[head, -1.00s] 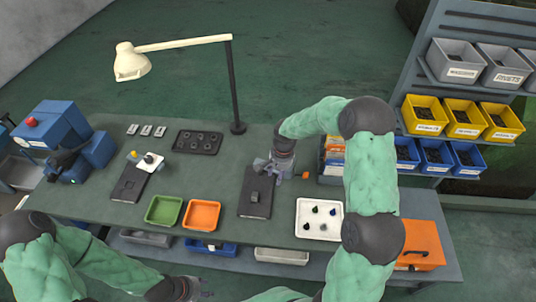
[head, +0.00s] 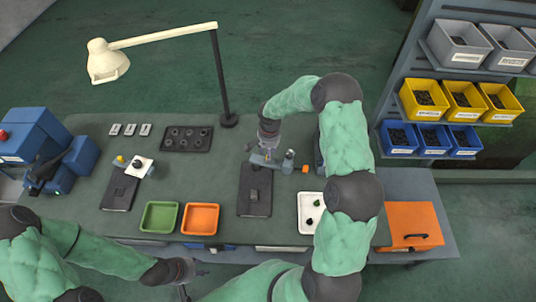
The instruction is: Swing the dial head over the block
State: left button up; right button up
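A dark plate (head: 255,207) lies at the middle of the bench with a small dark block (head: 254,195) on it. A grey upright post (head: 289,157) stands just behind and right of the plate. A grey-blue bar (head: 263,160), seemingly the dial head's arm, reaches left from the post toward the plate's far end; the dial face cannot be made out. My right gripper (head: 265,149) points down at this bar; its fingertips are too small and covered to read. My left gripper (head: 198,281) is low in front of the bench, empty, with its fingers spread.
Green (head: 160,216) and orange (head: 201,219) trays lie left of the plate. A white tray (head: 307,226) with dark parts lies right, partly behind my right arm. A small orange block (head: 305,169) sits beside the post. A lamp pole (head: 223,80) rises at the back edge.

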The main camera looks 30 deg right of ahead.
aim_at(272, 159)
jog(key=shift+f, duration=1.35)
grip_shut()
